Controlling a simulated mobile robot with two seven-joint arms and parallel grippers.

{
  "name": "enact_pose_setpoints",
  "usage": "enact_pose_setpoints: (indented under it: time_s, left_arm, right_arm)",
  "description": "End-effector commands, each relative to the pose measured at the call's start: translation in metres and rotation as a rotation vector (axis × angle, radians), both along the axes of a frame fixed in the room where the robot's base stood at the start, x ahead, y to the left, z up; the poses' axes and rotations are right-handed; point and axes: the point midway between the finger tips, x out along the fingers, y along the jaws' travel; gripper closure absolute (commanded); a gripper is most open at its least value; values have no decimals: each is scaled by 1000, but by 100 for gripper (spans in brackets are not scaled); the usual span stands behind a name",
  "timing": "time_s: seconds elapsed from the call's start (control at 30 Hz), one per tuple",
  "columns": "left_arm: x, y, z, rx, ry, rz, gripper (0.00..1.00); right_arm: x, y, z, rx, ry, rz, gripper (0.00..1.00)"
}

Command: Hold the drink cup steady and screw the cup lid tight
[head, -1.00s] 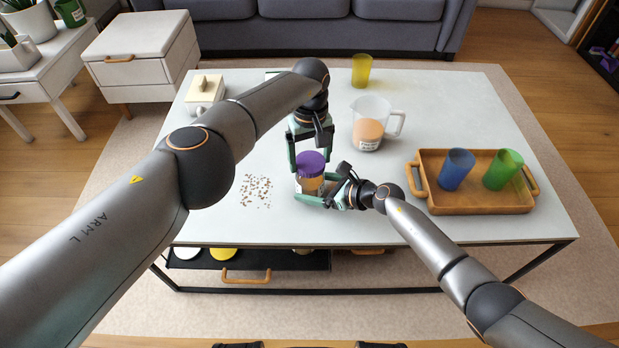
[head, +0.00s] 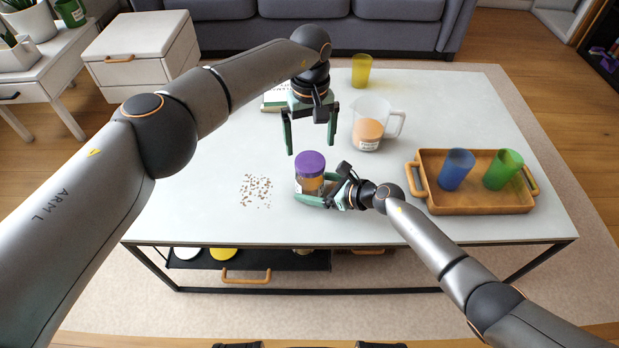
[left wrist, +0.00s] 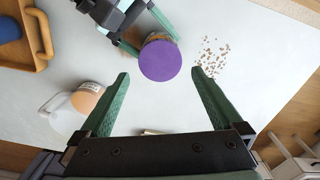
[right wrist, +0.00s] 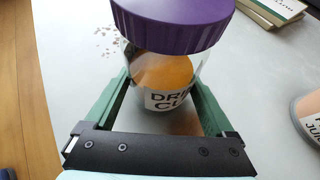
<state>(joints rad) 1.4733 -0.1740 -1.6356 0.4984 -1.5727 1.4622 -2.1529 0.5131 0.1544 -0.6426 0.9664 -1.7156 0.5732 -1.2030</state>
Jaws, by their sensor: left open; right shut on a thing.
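The drink cup (right wrist: 165,85) is clear, holds an orange drink and stands upright on the table; its label partly shows in the right wrist view. The purple cup lid (head: 310,161) sits on top of the cup and also shows from above in the left wrist view (left wrist: 160,61). My right gripper (head: 325,190) is shut on the cup low down, with a finger on each side. My left gripper (head: 311,148) is open and empty, pointing down above and just behind the lid, apart from it.
A measuring jug (head: 369,130) with orange drink stands behind the cup to the right. A wooden tray (head: 480,207) holds a blue cup (head: 456,170) and a green cup (head: 502,170). A yellow cup (head: 361,70) stands at the back. Crumbs (head: 256,190) lie left of the cup.

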Motion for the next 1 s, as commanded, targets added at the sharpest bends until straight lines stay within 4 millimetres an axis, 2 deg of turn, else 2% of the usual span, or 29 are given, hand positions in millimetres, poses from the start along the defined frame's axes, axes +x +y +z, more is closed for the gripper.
enact_pose_setpoints:
  time_s: [0.33,0.47,0.8,1.0]
  left_arm:
    - [0,0,3,0,-1,0,0]
    - [1,0,14,-1,-3,0,0]
    - [1,0,84,-1,-4,1,0]
    - [0,0,113,0,-2,0,0]
  right_arm:
    - [1,0,2,2,-2,-1,78]
    - [1,0,2,2,-2,-1,78]
    - [1,0,1,2,-2,-1,78]
    - [1,0,1,2,-2,-1,78]
